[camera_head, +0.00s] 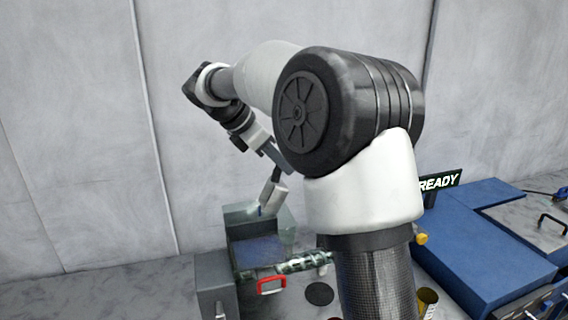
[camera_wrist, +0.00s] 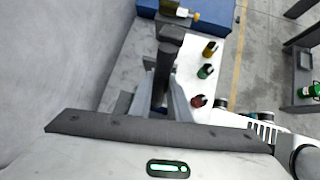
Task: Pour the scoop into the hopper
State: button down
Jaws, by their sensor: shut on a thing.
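My gripper (camera_head: 276,164) points downward at the end of my arm, left of centre in the head view. It is shut on the dark handle of the scoop (camera_head: 272,197), whose pale body hangs tilted below the fingers. The scoop is over the clear-walled hopper (camera_head: 281,224); whether it touches the wall, and what it holds, I cannot tell. In the wrist view, the dark handle (camera_wrist: 171,36) stands between the fingers of my gripper (camera_wrist: 161,92). The hopper is not clearly visible there.
Yellow (camera_wrist: 210,48), green (camera_wrist: 205,71) and red (camera_wrist: 198,101) containers stand on a white surface. A wall is close behind.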

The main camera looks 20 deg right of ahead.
jog(key=a+n+h, duration=0.1)
jog(key=a+h, duration=0.8)
jog(key=a, duration=0.1)
jog(key=shift+r+t, duration=0.3)
jog(key=shift+t, duration=0.1)
dwell(2.1)
jog(key=shift+d+r, duration=0.1)
dwell(1.1)
jog(key=shift+r+m+g+y, duration=0.15)
jog(key=shift+r+y, duration=0.25)
jog(key=shift+y, duration=0.9)
jog(key=shift+r+m+g+y, duration=0.1)
jog(key=shift+r+y, duration=0.25)
jog(key=shift+y, duration=0.95)
jog(key=shift+r+m+g+y, duration=0.15)
jog(key=shift+r+y, duration=0.25)
jog(key=shift+y, duration=0.9)
